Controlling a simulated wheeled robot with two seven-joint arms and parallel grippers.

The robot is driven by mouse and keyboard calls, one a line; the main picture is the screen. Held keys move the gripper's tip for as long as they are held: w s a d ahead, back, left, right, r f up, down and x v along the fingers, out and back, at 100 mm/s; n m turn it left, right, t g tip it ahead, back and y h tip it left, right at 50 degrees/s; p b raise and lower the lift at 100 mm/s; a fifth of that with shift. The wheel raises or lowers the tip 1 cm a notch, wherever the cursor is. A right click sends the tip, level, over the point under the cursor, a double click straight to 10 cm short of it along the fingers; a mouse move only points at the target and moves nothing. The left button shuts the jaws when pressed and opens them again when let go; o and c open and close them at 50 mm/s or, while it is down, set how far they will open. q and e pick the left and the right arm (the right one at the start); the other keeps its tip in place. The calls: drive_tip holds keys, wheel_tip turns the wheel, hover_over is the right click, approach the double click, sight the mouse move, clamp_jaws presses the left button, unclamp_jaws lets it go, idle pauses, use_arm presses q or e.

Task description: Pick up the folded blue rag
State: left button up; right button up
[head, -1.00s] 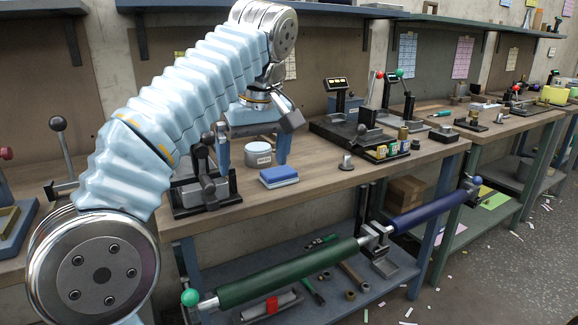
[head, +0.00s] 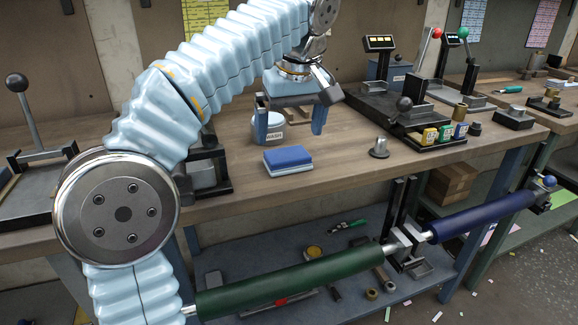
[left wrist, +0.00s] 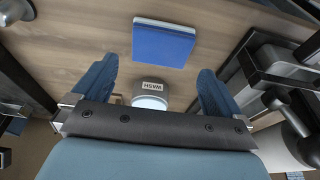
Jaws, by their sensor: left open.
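The folded blue rag (head: 288,157) lies flat on the wooden bench near its front edge, a blue block with a pale lower layer. It also shows in the left wrist view (left wrist: 163,45), at the top middle, past the fingertips. My left gripper (head: 291,126) is open and empty, its two blue fingers pointing down above the bench, behind the rag and apart from it. In the left wrist view the fingers (left wrist: 158,75) appear either side of a white tub marked WASH (left wrist: 151,94). My right gripper is not in view.
The WASH tub (head: 268,134) stands just behind the rag. A small metal piece (head: 379,148) and a black tray of little jars (head: 446,133) stand to the right. A black lever fixture (head: 207,165) is on the left.

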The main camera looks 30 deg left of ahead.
sight(288, 154)
use_arm(q)
drive_tip(key=x, duration=0.2)
drive_tip(key=b+x, duration=0.1)
drive_tip(key=x, duration=0.3)
drive_tip(key=shift+s+d, duration=0.2)
drive_tip(key=shift+d, duration=0.05)
drive_tip(key=shift+c, duration=0.5)
drive_tip(key=c, duration=0.7)
drive_tip(key=shift+r, duration=0.1)
